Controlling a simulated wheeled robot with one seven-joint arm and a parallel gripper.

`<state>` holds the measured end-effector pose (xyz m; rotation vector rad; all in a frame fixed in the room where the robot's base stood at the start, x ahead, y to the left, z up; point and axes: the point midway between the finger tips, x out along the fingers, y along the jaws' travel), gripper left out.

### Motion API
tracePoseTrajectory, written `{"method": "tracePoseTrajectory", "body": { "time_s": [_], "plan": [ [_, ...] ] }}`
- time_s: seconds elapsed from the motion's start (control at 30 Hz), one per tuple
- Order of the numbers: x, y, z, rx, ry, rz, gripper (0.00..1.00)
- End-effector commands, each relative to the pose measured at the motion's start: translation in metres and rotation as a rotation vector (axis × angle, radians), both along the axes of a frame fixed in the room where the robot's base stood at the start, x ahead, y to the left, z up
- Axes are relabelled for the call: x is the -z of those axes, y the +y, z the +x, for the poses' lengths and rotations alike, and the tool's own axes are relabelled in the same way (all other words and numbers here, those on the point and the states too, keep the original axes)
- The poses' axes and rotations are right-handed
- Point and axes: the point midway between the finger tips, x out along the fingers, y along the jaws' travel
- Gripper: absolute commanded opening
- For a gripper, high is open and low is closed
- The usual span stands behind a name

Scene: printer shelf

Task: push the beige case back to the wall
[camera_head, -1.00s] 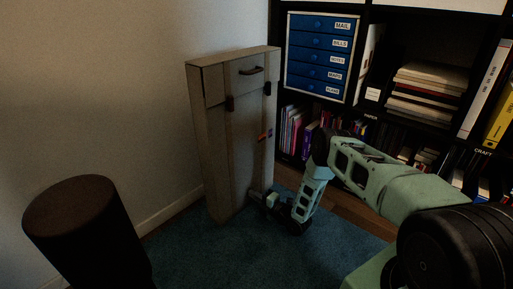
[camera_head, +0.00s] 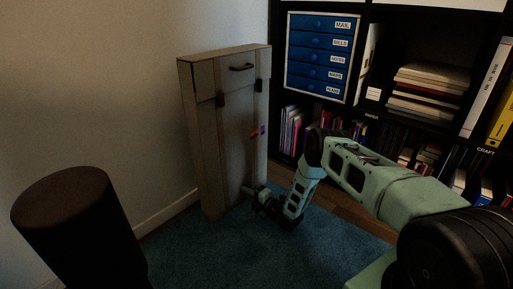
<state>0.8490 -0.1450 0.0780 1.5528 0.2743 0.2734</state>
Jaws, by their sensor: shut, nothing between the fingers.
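The beige case (camera_head: 236,130) stands upright on the blue carpet near the left wall, a tall box with a brown handle and dark clasps near its top. Its left side is close to the wall; whether it touches is hard to tell. My gripper (camera_head: 248,190) is low at the case's lower front, shut and empty. Its tip is against or very close to the case's front face; I cannot tell exact contact. My green arm reaches in from the right.
A dark shelf (camera_head: 376,117) with a blue drawer unit (camera_head: 322,57), books and binders stands behind and to the right. A dark brown cylinder (camera_head: 75,225) stands at the front left. The blue carpet (camera_head: 205,255) is clear in front.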

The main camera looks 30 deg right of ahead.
Motion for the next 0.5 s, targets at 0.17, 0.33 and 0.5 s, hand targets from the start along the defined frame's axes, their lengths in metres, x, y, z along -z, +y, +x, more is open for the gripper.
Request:
{"method": "tracePoseTrajectory", "body": {
  "time_s": [0.17,0.33,0.5],
  "plan": [
    [-0.001,0.003,0.008,0.000,-0.006,0.001,0.00],
    [-0.001,0.006,0.014,-0.001,-0.005,0.001,0.00],
    [-0.001,0.008,0.020,-0.001,-0.005,0.001,0.00]
  ]
}}
